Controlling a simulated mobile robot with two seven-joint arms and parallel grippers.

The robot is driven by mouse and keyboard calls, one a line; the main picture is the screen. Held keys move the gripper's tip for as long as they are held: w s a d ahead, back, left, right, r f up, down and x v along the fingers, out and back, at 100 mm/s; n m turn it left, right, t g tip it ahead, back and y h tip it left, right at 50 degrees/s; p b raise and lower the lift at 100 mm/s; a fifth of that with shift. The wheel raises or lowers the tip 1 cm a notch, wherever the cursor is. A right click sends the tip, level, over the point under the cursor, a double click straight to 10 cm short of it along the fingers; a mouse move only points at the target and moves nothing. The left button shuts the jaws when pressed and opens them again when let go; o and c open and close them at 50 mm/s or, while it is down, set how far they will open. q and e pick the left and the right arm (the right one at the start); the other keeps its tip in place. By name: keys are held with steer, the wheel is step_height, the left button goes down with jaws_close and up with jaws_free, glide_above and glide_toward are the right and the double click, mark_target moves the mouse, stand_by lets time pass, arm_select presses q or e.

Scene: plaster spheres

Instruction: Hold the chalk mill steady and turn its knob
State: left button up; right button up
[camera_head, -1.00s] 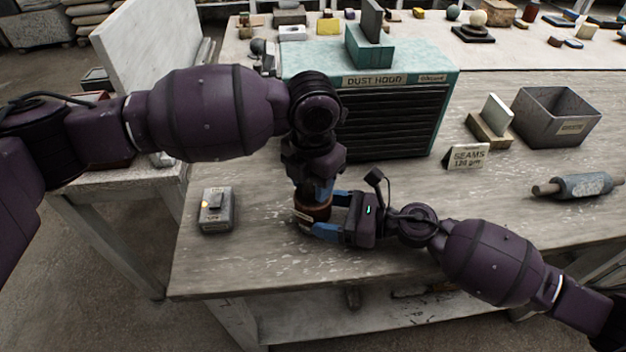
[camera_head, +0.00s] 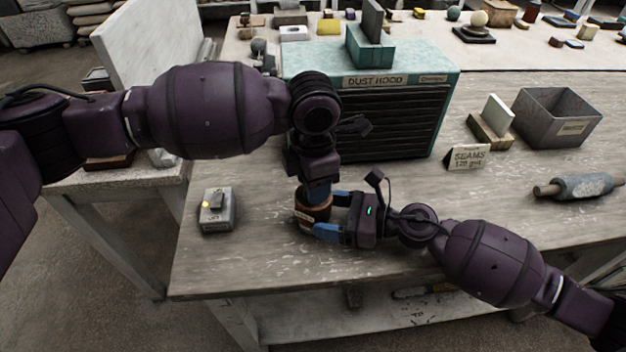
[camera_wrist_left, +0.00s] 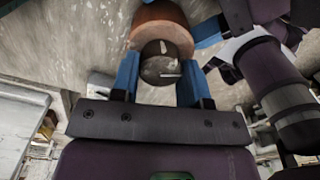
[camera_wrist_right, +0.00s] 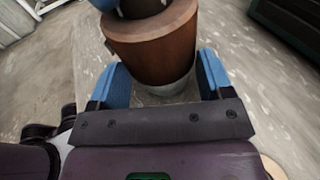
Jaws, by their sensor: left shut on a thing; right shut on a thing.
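The chalk mill (camera_head: 311,212) stands upright on the worktable, a brown cylinder with a pale label on its side. The right wrist view shows its brown body (camera_wrist_right: 155,48) and a pale lower part. My right gripper (camera_head: 328,214) comes in from the right, its blue fingers on both sides of the body, shut on it. My left gripper (camera_head: 318,190) points down from above, shut on the knob. The left wrist view shows the dark round knob (camera_wrist_left: 160,68), with a light mark, between the blue fingers. In the head view my left gripper hides the knob.
A grey box with a lit yellow lamp (camera_head: 216,211) sits left of the mill. The dust hood (camera_head: 390,115) stands close behind. A sign (camera_head: 467,157), an open grey bin (camera_head: 558,115) and a roller (camera_head: 580,187) are to the right. The table's front is clear.

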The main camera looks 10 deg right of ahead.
arm_select(q)
steer(key=shift+d, duration=0.1)
steer(key=o, duration=0.9)
steer(key=shift+o, duration=0.2)
step_height(320, 180, up, 12)
